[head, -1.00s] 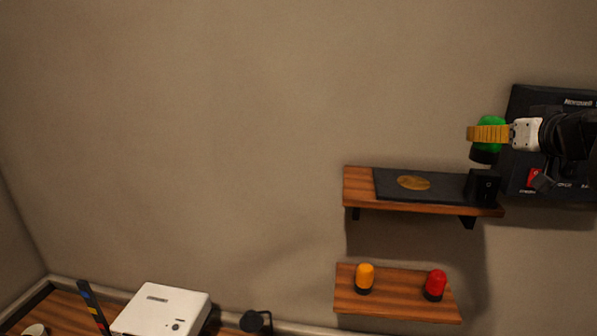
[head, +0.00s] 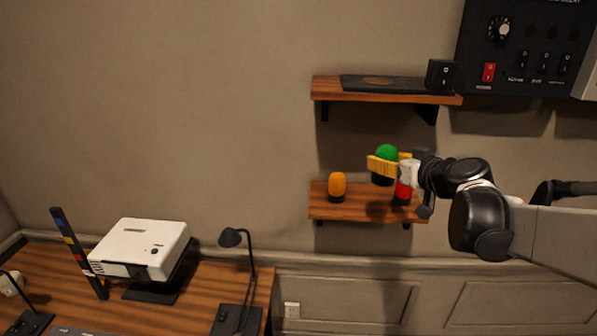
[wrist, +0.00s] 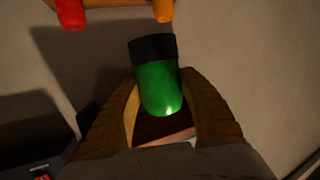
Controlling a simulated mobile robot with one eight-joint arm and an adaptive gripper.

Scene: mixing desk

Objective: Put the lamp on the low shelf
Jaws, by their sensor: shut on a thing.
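A green lamp (head: 386,153) with a black base is held between the yellow fingers of my gripper (head: 383,167). It also shows in the wrist view (wrist: 161,88) between both fingers. The low shelf (head: 350,210) is wooden and mounted on the wall. An orange lamp (head: 337,185) stands on its left part. A red lamp (head: 403,192) stands on its right part, partly hidden behind my gripper. In the head view the green lamp appears between these two, its base a little above the shelf surface. Its exact depth over the shelf I cannot tell.
An upper shelf (head: 327,92) above holds a dark flat plate (head: 385,83) and a small black switch box (head: 440,74). A black control panel (head: 530,50) hangs at upper right. Below left, a desk (head: 205,275) carries a white projector (head: 140,248) and a black desk lamp (head: 240,240).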

